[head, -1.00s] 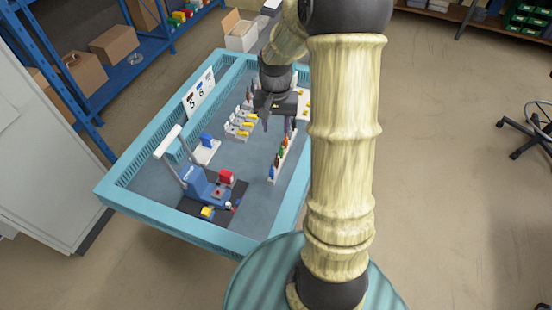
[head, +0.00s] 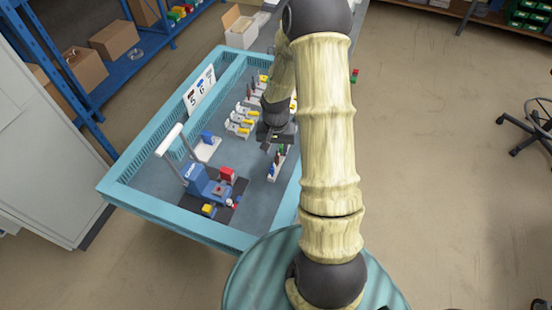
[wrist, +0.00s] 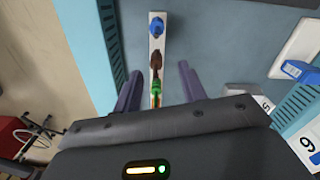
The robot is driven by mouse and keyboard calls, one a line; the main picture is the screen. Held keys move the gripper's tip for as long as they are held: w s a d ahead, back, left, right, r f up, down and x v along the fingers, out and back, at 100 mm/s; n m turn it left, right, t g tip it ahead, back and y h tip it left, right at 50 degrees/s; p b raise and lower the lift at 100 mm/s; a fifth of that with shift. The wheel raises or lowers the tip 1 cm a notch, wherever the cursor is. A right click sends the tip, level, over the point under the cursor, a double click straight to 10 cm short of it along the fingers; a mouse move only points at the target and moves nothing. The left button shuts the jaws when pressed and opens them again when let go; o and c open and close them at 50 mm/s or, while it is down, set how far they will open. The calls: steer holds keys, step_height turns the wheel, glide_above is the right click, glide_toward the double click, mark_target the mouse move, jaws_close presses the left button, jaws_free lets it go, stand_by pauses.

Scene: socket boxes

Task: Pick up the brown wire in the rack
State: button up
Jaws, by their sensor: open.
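The white rack (wrist: 156,44) stands in the blue-rimmed tray and holds a row of coloured wires. In the wrist view, the brown wire (wrist: 157,65) stands in the rack between a blue wire (wrist: 157,26) and a green wire (wrist: 156,93). My gripper (wrist: 160,82) is open, with one dark finger on each side of the rack row, near the brown and green wires. The fingers hold nothing. In the head view my gripper (head: 276,146) is over the rack (head: 272,177) and hides part of it.
The tray's teal rim (head: 150,215) surrounds the work area. A blue press (head: 197,181) with a white handle stands at the near left. White blocks with yellow parts (head: 240,120) and a number sign (head: 200,92) are further back.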

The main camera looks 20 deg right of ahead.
mark_target(277, 157)
steer(key=shift+s+d, duration=0.1)
steer(key=shift+s, duration=0.1)
steer(key=shift+s+f+p, duration=0.2)
steer(key=shift+f+p, duration=0.5)
steer(key=shift+f, duration=1.85)
steer(key=shift+c, duration=0.2)
jaws_close()
